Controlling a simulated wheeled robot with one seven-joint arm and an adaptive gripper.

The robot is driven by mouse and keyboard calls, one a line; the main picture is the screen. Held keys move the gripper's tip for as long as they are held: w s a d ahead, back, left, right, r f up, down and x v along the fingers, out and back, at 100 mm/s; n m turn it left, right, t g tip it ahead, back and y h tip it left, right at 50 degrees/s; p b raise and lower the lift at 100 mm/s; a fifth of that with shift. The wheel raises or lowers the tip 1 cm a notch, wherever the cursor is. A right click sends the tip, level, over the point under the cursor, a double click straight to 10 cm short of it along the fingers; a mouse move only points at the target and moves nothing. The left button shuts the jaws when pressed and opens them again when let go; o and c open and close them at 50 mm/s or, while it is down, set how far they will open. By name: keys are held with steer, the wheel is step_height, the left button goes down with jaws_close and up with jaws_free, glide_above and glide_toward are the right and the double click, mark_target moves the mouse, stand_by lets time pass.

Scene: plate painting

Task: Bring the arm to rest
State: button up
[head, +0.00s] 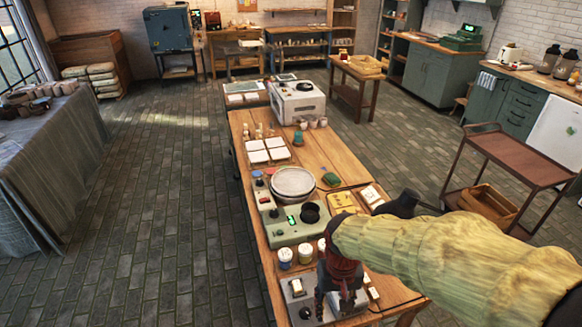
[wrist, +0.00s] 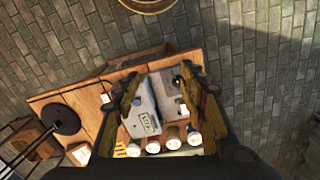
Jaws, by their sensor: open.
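My gripper (head: 337,298) hangs at the end of my arm over the near end of the wooden worktable (head: 338,166) in the head view. Its two dark fingers point down and stand apart, with nothing held between them. In the wrist view my gripper (wrist: 160,84) also shows open, its fingers spread on either side of a pale grey device (wrist: 146,116) on the table below. In the head view a grey box (head: 297,288) with a dark knob lies just left of the fingers. The gripper partly hides the table's near end.
Small jars (head: 285,257) stand close to the gripper. Behind them are a green-grey control unit (head: 283,232), a round pale disc (head: 293,183) and white tiles (head: 267,143). A brown trolley (head: 515,158) stands to the right. The brick floor (head: 165,215) on the left is clear.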

steer(key=s+d+r+t, duration=0.3)
steer(key=s+d+r, duration=0.1)
steer(key=r, duration=0.4)
steer(key=s+d+r+t, duration=0.2)
steer(key=s+d+r, duration=0.2)
steer(key=r, duration=0.5)
steer(key=shift+s+d+r+m+t, duration=0.15)
steer(key=shift+s+d+m+t, duration=0.2)
steer(key=shift+s, duration=0.4)
steer(key=shift+a, duration=0.1)
steer(key=c, duration=0.3)
